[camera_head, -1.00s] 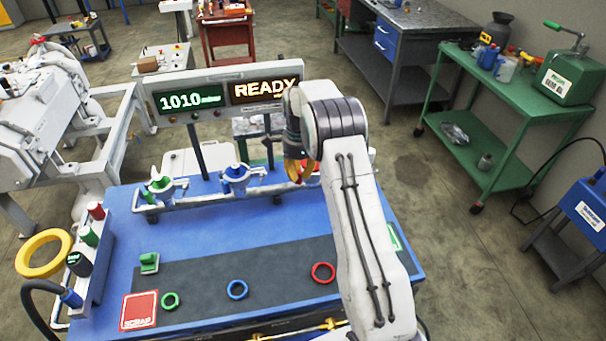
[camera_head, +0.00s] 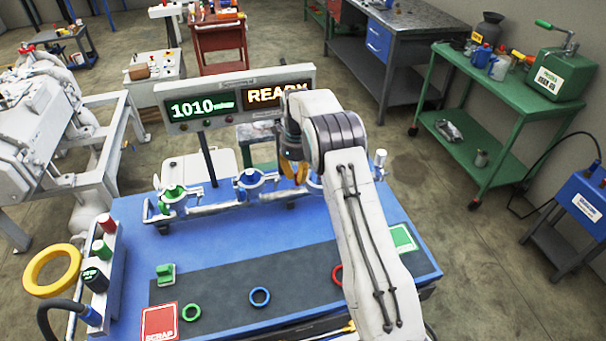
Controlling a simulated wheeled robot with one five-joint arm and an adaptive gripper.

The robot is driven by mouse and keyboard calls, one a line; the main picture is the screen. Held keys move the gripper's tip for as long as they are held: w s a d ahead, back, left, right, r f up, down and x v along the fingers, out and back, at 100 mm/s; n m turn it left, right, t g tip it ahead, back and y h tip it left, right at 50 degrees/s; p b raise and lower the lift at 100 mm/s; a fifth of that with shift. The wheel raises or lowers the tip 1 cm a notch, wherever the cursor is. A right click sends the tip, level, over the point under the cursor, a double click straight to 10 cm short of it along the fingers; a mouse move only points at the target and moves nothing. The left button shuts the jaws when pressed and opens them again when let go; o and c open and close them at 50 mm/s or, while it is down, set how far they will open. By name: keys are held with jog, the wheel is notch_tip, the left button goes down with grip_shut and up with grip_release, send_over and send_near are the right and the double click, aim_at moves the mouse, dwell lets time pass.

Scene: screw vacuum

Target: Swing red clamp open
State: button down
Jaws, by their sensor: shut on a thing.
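My gripper (camera_head: 299,174) has yellow fingers and is over the right-hand port of the pipe rail on the blue table. The fingers are shut at that port, where the red clamp sits, but the clamp is almost wholly hidden behind my gripper and arm. The green clamp (camera_head: 173,192) sits on the left port and the blue clamp (camera_head: 249,182) on the middle port of the same rail. A red ring (camera_head: 337,275) on the dark mat is partly hidden by my arm.
A blue ring (camera_head: 260,296) and green ring (camera_head: 192,312) lie on the mat, near a green block (camera_head: 166,274) and a red scrap pad (camera_head: 159,322). A display (camera_head: 235,100) reading 1010 and READY stands behind the rail. A yellow ring (camera_head: 52,270) is at left.

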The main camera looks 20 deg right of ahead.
jog(key=shift+w+a+m, duration=0.15)
jog(key=shift+w+m, duration=0.05)
jog(key=shift+m, duration=0.3)
jog(key=shift+f, duration=0.1)
jog(key=c, duration=1.2)
grip_release()
jog(key=shift+w, duration=0.1)
